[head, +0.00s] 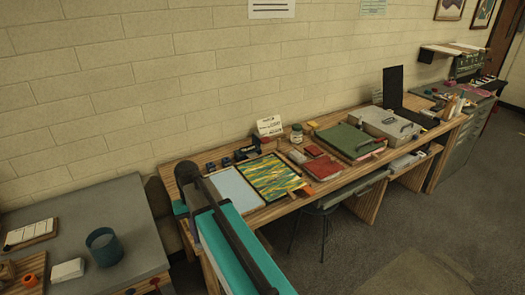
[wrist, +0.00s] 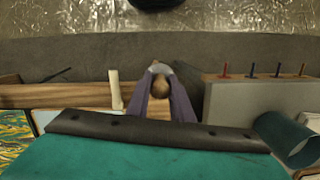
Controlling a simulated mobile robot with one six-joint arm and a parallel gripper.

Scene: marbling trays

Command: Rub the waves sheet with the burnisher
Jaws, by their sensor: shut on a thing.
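The waves sheet (head: 272,177), patterned in yellow and green, lies on the wooden bench beside a pale blue-grey tray (head: 235,189) in the head view. A similar yellow-green pattern shows at the left edge of the wrist view (wrist: 14,128). My gripper (wrist: 160,84), with purple fingers, is shut on a small rounded brown thing, which I take for the burnisher (wrist: 161,88). It is apart from the yellow-green pattern in that view. The head view does not show the fingertips clearly; my teal and dark arm covers part of the bench front.
Right of the sheet are a red book (head: 322,167), a green board (head: 347,140) and a grey box (head: 388,122). A jar (head: 297,133) stands behind. Carpet is clear at right.

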